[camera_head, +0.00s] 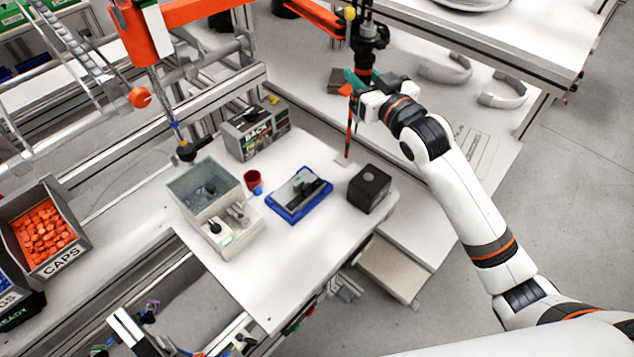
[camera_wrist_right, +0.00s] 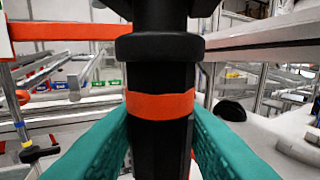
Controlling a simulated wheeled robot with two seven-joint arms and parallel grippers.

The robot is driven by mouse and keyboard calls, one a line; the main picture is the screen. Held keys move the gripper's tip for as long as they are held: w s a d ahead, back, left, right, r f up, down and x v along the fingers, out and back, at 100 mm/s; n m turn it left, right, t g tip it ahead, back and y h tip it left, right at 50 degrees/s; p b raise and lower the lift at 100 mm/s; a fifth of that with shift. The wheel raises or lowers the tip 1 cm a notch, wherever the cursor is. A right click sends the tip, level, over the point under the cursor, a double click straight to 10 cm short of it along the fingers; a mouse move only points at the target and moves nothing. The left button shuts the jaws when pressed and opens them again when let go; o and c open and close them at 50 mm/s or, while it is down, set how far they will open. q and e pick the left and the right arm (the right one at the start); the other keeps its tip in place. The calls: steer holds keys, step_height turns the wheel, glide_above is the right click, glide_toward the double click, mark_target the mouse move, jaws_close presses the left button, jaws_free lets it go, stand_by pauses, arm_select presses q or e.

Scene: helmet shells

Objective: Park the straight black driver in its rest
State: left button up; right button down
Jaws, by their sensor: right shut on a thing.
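The straight black driver (camera_head: 364,42) hangs roughly upright, with an orange band around its body. My right gripper (camera_head: 357,82) is shut on it, its teal fingers on either side of the body. In the right wrist view the driver (camera_wrist_right: 160,60) fills the middle between the teal fingers, and its lower end is out of the picture. A dark block (camera_head: 370,187) with a round opening on top stands at the table's right edge and looks like the rest. The gripper is above and beyond it, apart from it. My left gripper is not in view.
A blue tray (camera_head: 300,207) with a grey device lies left of the block. Near it are a red cup (camera_head: 252,180), a grey bin (camera_head: 205,180) and a box marked BACK (camera_head: 255,130). An orange arm crosses above. The front tabletop (camera_head: 270,280) is clear.

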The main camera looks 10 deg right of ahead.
steer(key=w+d, duration=0.1)
steer(key=w, duration=0.5)
steer(key=shift+d, duration=0.3)
steer(key=shift+c, duration=1)
jaws_free()
steer(key=shift+s, duration=0.1)
